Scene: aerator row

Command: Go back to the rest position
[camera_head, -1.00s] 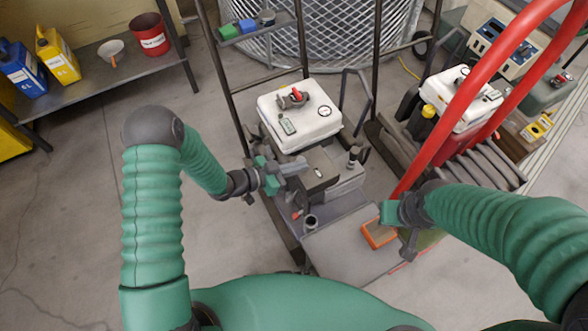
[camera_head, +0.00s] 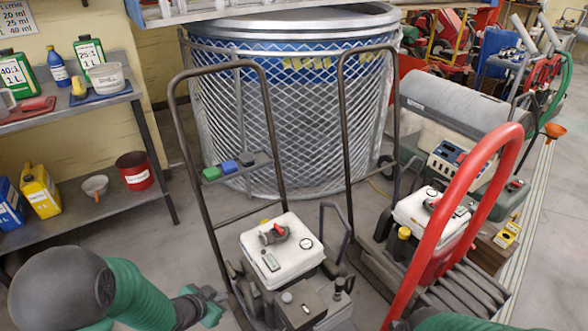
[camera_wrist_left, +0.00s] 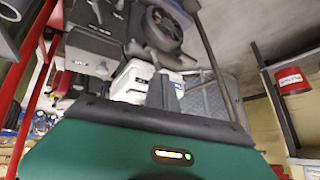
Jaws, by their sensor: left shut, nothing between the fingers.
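My left gripper (camera_head: 210,304) is low in the head view, beside the left side of the near machine with the white tank. It is shut, with nothing between its fingers. My left arm comes in at the lower left. A green part of my right arm (camera_head: 452,322) shows at the bottom edge; its gripper is out of view. The near machine's white tank (camera_head: 290,262) has a red-marked cap and a gauge. The left wrist view shows the machine's dark parts and a white tank (camera_wrist_left: 130,82) close by.
A dark handle frame (camera_head: 266,92) rises from the near machine. A red handle (camera_head: 437,215) curves over the right side by a second white-tanked machine. A mesh-wrapped drum (camera_head: 290,120) stands behind. A shelf (camera_head: 150,140) with bottles and a red bucket (camera_head: 135,172) is at the left.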

